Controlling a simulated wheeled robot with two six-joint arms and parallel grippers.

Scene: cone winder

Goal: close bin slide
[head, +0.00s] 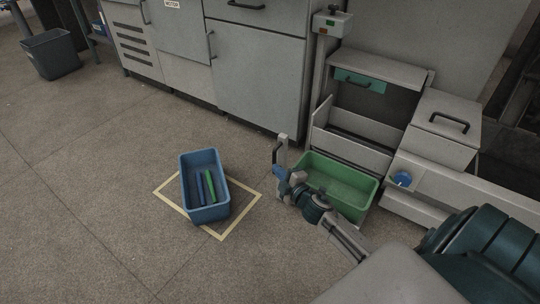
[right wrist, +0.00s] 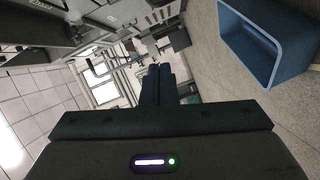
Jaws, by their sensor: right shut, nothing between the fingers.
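The bin slide is the pulled-out front below the machine, with an upright grey bracket (head: 283,152) and dark handle at its left end. A green bin (head: 350,182) sits there, seemingly empty, partly hidden by my right arm. My right gripper (head: 278,170) is just below and in front of the bracket, at the left of the green bin. I cannot tell whether it touches the bracket. In the right wrist view its fingers (right wrist: 158,84) are together with nothing between them. My left gripper is not in view.
A blue bin (head: 192,212) with blue and green tubes stands on the floor inside a yellow marked square (head: 247,208). Grey cabinets (head: 258,75) line the back. A box with a black handle (head: 449,122) is at right. Floor left of the blue bin is clear.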

